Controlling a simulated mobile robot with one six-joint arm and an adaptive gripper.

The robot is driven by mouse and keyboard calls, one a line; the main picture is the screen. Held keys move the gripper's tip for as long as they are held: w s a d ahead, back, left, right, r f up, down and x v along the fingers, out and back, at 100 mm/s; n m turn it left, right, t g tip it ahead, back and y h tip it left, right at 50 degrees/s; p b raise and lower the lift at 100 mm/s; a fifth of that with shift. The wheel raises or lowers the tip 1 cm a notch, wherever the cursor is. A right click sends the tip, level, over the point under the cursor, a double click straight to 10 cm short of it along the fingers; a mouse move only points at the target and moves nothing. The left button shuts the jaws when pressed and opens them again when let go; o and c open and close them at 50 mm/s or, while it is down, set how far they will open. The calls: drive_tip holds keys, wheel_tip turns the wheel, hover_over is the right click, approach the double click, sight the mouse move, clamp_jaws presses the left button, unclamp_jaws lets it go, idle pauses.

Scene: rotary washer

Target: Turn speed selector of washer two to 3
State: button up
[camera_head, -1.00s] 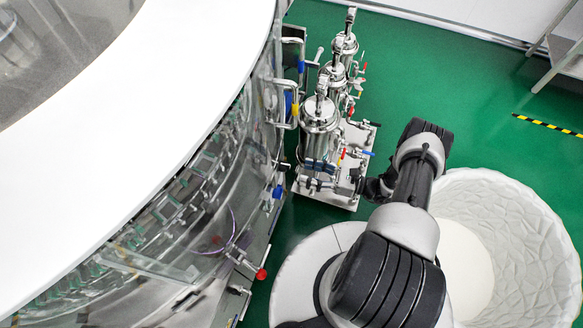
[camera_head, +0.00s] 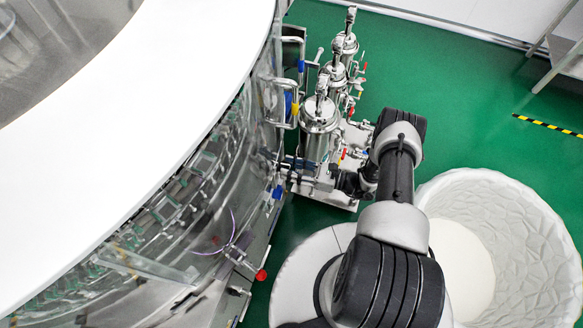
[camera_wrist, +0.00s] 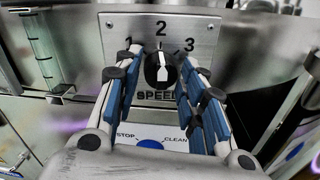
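The speed selector (camera_wrist: 160,68) is a round black knob with a white pointer, on a metal plate (camera_wrist: 205,30) marked 1, 2, 3 and SPEED. Its pointer aims up at 2. My gripper (camera_wrist: 161,60) is open, with its blue-padded fingers on either side of the knob, the left near the 1 and the right near the 3. I see gaps between fingers and knob. In the head view my gripper (camera_head: 285,162) is small beside the side of the large round washer (camera_head: 225,165); the selector cannot be made out there.
Below the selector is a panel with a blue button (camera_wrist: 151,145) and the words STOP and CLEAN. Steel canisters with valves (camera_head: 320,115) stand close to my arm. A red-knobbed valve (camera_head: 261,274) juts from the washer. Green floor (camera_head: 460,70) is clear at the back.

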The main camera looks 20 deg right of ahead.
drive_tip(key=c, duration=0.7)
drive_tip(key=shift+m+b, duration=0.3)
drive_tip(key=shift+m+g+b, duration=0.3)
drive_tip(key=shift+m+b, duration=0.75)
drive_tip(key=shift+m, duration=3.05)
drive_tip(key=o, duration=1.1)
drive_tip(key=shift+d, duration=0.15)
